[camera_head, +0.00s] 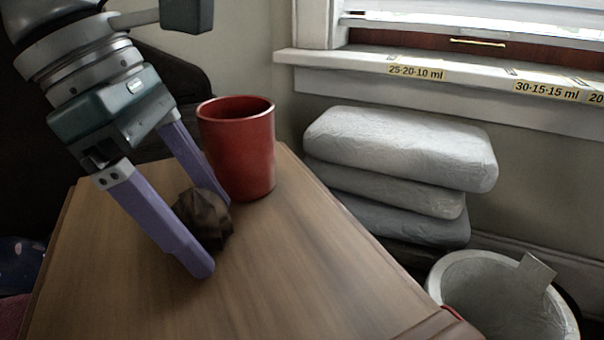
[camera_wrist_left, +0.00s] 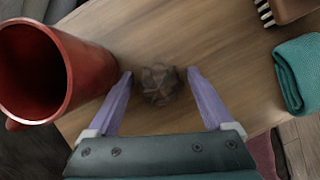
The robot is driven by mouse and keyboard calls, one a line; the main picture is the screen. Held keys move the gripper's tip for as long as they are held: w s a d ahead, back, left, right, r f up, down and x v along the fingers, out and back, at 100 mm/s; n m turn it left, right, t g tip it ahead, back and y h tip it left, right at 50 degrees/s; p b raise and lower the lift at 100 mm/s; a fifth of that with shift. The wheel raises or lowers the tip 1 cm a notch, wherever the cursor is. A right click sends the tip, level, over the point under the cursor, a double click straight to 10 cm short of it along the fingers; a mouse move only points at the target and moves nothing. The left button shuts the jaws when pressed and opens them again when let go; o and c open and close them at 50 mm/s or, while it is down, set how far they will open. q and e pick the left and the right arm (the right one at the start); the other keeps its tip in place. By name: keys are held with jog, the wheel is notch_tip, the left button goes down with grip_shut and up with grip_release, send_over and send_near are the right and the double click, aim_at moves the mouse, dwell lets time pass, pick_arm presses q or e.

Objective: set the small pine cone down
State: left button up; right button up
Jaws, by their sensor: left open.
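The small pine cone (camera_head: 207,217) is dark brown and appears to rest on the wooden table top (camera_head: 290,270). It also shows in the left wrist view (camera_wrist_left: 159,84), between the fingertips with a gap on each side. My left gripper (camera_head: 212,238) is open, its two purple fingers on either side of the cone and low over the table. The gripper also shows in the left wrist view (camera_wrist_left: 160,76). The near finger hides part of the cone in the head view. My right gripper is not in view.
A red cup (camera_head: 237,150) stands just behind the cone, close to the far finger. Stacked grey-white bundles (camera_head: 400,150) and a pale bin (camera_head: 490,300) are right of the table. A teal cloth (camera_wrist_left: 298,75) shows in the wrist view. The table's front right is clear.

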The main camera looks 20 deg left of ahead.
pick_arm(q)
jog(key=shift+c, duration=0.3)
grip_shut()
dwell(0.3)
jog(key=shift+r, duration=0.1)
